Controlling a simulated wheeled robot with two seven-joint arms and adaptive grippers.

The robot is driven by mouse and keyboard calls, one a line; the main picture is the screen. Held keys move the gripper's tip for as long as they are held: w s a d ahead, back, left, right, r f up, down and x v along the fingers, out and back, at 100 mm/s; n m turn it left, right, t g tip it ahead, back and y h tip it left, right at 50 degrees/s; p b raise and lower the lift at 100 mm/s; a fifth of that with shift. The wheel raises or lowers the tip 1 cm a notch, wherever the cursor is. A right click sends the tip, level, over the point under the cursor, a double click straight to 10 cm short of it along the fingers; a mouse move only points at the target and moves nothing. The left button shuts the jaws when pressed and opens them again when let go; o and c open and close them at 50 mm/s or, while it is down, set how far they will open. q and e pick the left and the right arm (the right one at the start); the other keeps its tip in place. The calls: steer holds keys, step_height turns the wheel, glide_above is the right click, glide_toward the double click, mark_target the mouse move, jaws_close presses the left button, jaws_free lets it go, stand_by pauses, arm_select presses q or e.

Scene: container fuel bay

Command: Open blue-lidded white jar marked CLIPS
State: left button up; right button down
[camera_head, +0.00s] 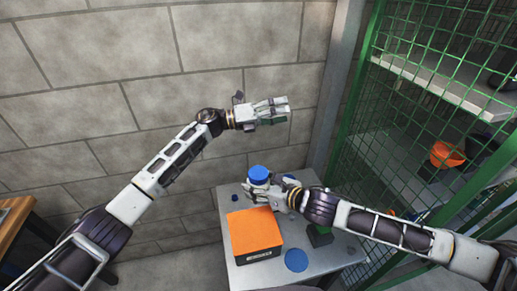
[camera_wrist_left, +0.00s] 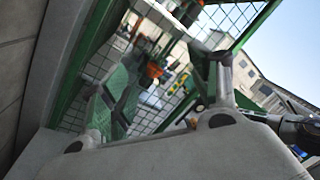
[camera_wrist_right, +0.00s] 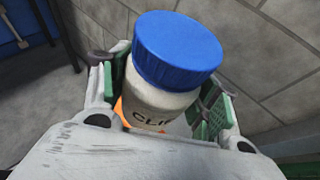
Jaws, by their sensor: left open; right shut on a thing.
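The white jar has its blue lid (camera_wrist_right: 178,48) on, and the letters "CLI" show on its white body (camera_wrist_right: 158,103) in the right wrist view. My right gripper (camera_wrist_right: 160,105) is shut around the jar body, below the lid. In the head view the blue lid (camera_head: 259,172) sticks up above my right gripper (camera_head: 258,191), over the back of the table; I cannot tell whether the jar touches the tabletop. My left gripper (camera_head: 280,109) is up in front of the block wall, higher than the jar and apart from it. It is open and empty in the left wrist view (camera_wrist_left: 160,105).
A block wall closes the back.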

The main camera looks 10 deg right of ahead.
arm_select(q)
steer(key=s+d+r+m+g+y, duration=0.2)
steer(key=s+d+m+g+y, duration=0.2)
steer(key=s+m, duration=0.4)
steer(key=m+t+y, duration=0.4)
steer(key=m+y, duration=1.1)
steer(key=m, duration=0.3)
glide_above(258, 172)
steer(key=d, duration=0.1)
step_height(258, 172, down, 5)
steer(key=shift+s+d+f, duration=0.15)
steer(key=shift+f, duration=0.05)
steer(key=shift+a+m, duration=0.5)
steer(key=shift+a, duration=0.1)
steer(key=shift+f, duration=3.95)
